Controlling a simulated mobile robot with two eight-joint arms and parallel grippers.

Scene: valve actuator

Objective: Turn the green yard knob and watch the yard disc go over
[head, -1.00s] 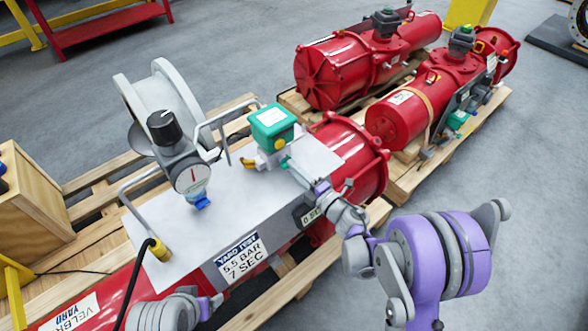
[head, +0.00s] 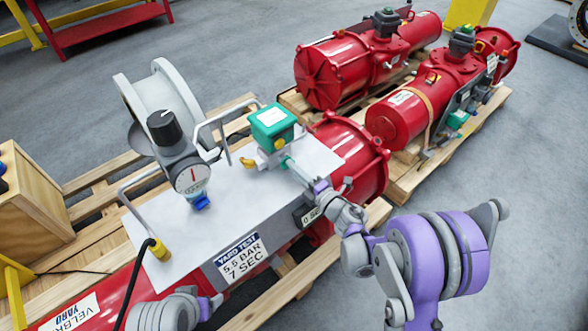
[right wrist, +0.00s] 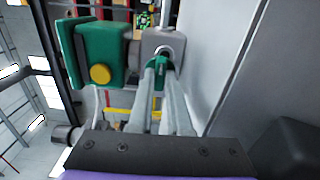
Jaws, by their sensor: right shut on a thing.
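The green box (head: 272,122) with a yellow disc (head: 279,144) on its face sits on the grey-white plate of the near red actuator. My right gripper (head: 288,165) reaches in at this box's lower right, its fingers shut on a small green knob. In the right wrist view the green knob (right wrist: 160,66) shows between the fingertips in front of a grey block. The green box (right wrist: 100,52) and yellow disc (right wrist: 100,75) are left of it. The fingers hide part of the knob. My left gripper (head: 213,305) is low at the picture's bottom; its jaws are unclear.
A gauge with a black knob (head: 189,180), grey handles (head: 135,185) and a white reel (head: 155,100) stand left of the green box. Two more red actuators (head: 330,72) lie on pallets behind. A wooden crate (head: 30,205) is at left. Grey floor is open at right.

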